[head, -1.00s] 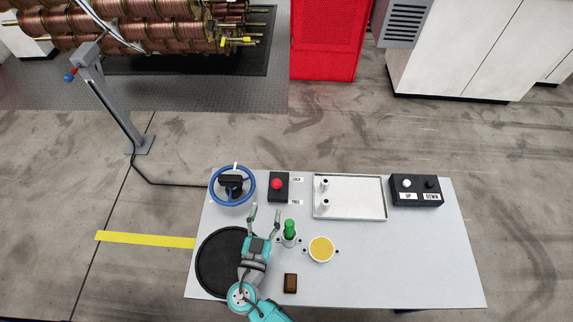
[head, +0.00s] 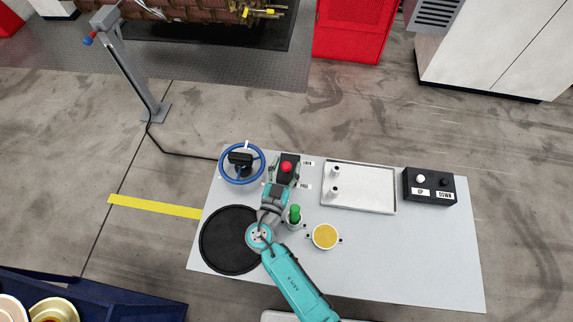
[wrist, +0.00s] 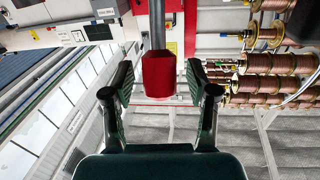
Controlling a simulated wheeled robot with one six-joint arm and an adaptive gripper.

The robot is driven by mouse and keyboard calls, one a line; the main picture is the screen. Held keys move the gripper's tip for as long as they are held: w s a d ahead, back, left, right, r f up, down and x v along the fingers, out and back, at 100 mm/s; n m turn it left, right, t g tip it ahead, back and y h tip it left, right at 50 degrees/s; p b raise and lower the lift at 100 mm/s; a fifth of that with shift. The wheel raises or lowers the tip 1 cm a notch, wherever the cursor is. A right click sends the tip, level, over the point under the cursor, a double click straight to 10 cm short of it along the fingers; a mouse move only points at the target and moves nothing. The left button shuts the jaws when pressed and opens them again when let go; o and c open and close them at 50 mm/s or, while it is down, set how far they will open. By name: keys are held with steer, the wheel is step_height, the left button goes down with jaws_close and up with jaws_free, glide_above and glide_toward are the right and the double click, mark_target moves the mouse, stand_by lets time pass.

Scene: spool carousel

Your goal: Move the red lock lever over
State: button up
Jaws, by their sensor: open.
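The red lock lever (head: 287,167) stands on a small black box (head: 292,179) near the back of the grey table. LOCK and FREE labels sit to the right of the box. The lever is nearer the LOCK label. My gripper (head: 281,177) is at the lever, its fingers open. In the wrist view, the lever's red knob (wrist: 158,76) and grey shaft (wrist: 157,25) show between the open fingers (wrist: 161,83). There is a visible gap on each side of the knob. My gripper partly hides the front of the black box.
A blue handwheel (head: 222,171) stands close left. A tray (head: 372,190) with two posts and an UP/DOWN button box (head: 430,185) are to the right.

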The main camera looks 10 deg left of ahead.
steer(key=shift+w, duration=0.15)
jaws_close()
steer(key=shift+w, duration=0.1)
steer(key=shift+w+d+r+g, duration=0.1)
steer(key=shift+w+r+g, duration=0.1)
steer(key=shift+w+g, duration=0.3)
steer(key=shift+w+r+g, duration=0.2)
steer(key=shift+w+g, duration=0.25)
steer(key=shift+g, duration=0.05)
steer(key=shift+w+d+f+n+g+y, duration=0.1)
steer(key=shift+w+f+n+g+y, duration=0.1)
steer(key=shift+w+g, duration=1.1)
steer(key=shift+w+a+f+n+g+y, duration=0.1)
steer(key=shift+w+n+g+y, duration=0.1)
steer(key=shift+w+g, duration=1.1)
steer(key=shift+w+d+f+n+g+y, duration=0.1)
steer(key=shift+w+f+g+y, duration=0.1)
steer(key=shift+w+g, duration=1.1)
